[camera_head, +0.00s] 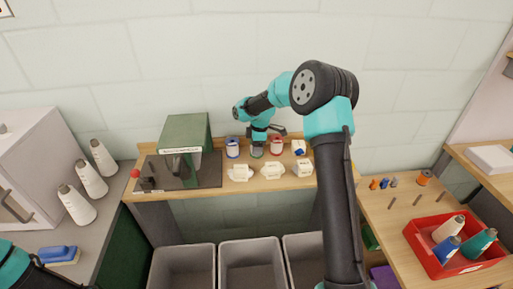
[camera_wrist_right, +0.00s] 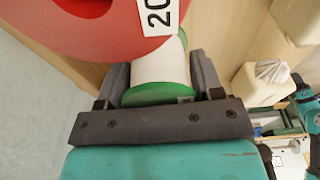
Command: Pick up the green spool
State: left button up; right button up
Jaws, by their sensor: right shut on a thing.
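The green spool (camera_wrist_right: 160,75) has white thread and green rims, and sits between the two dark fingers of my right gripper (camera_wrist_right: 162,82) in the right wrist view. The gripper is shut on it. In the head view my right gripper (camera_head: 259,142) reaches down to the wooden shelf, and the green spool (camera_head: 257,153) shows just below it, partly hidden. A red spool (camera_head: 276,146) stands close on its right; in the right wrist view the red spool (camera_wrist_right: 90,25), with a "20" label, covers the top left. My left gripper is not in view.
A blue spool (camera_head: 232,148) stands to the left and another blue one (camera_head: 299,147) to the right. A green machine (camera_head: 186,135) stands at left. Grey bins (camera_head: 184,268) sit below; a red tray (camera_head: 430,262) is at right.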

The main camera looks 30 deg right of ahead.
jog(key=shift+r, duration=0.1)
notch_tip(320, 180, up, 10)
dwell(0.4)
dwell(0.5)
